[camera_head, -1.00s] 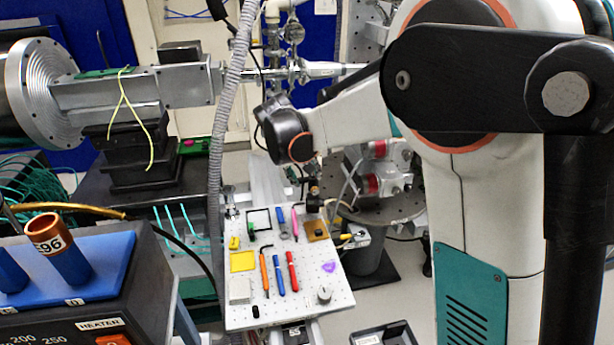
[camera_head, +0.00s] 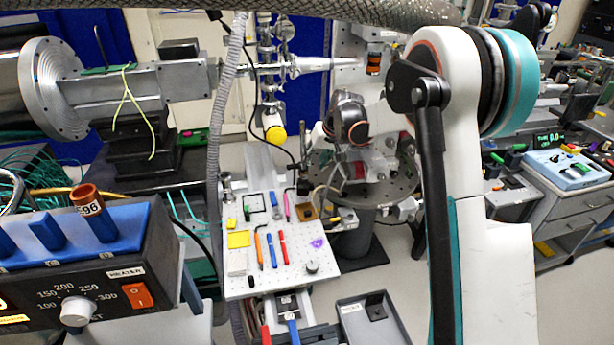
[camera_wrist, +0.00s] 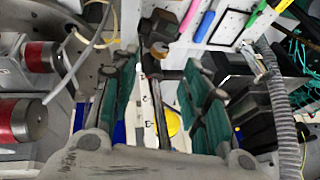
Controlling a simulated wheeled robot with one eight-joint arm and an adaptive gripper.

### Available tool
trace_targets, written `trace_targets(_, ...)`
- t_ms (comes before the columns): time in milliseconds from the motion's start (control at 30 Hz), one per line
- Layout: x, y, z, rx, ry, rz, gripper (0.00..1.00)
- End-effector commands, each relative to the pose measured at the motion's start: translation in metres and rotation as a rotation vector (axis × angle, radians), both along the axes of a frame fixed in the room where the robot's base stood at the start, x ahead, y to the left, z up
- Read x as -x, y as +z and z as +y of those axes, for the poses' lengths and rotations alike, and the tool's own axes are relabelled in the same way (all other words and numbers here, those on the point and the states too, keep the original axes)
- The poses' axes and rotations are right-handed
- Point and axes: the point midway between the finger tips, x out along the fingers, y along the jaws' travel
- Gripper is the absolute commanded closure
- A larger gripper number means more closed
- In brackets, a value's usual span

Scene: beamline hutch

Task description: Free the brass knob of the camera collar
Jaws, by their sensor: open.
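In the wrist view my gripper (camera_wrist: 162,82) is open, its two teal-padded fingers apart with nothing held between them. Just beyond the fingertips is a small dark block (camera_wrist: 162,27) with a rounded brass-coloured knob (camera_wrist: 160,50) at its lower end. The knob lies near the line between the fingers, apart from both pads as far as I can tell. In the head view a small black device (camera_head: 304,187), perhaps the camera, stands at the pegboard's upper right edge. The knob and collar are too small to make out there, and my fingertips are hidden behind my wrist.
A white pegboard (camera_head: 290,272) holds pens and small parts. A yellow ball (camera_head: 275,133) and a grey hose (camera_head: 216,150) are left of my wrist. Red-and-silver cylinders (camera_wrist: 32,120) stand close left of my fingers. A heater box (camera_head: 130,262) is front left; open floor shows right.

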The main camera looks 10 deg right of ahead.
Motion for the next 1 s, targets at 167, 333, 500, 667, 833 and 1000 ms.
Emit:
trace_targets(167, -0.014, -0.035, 0.008, 0.001, 0.001, 0.0, 0.58)
trace_targets(333, -0.024, -0.057, 0.014, 0.001, 0.001, 0.0, 0.58)
trace_targets(500, -0.029, -0.069, 0.017, 0.001, 0.0, 0.0, 0.58)
trace_targets(667, -0.031, -0.072, 0.018, 0.001, 0.0, 0.0, 0.58)
trace_targets(833, -0.031, -0.072, 0.018, 0.001, 0.0, 0.0, 0.58)
trace_targets(1000, -0.031, -0.072, 0.018, 0.001, 0.0, 0.0, 0.9)
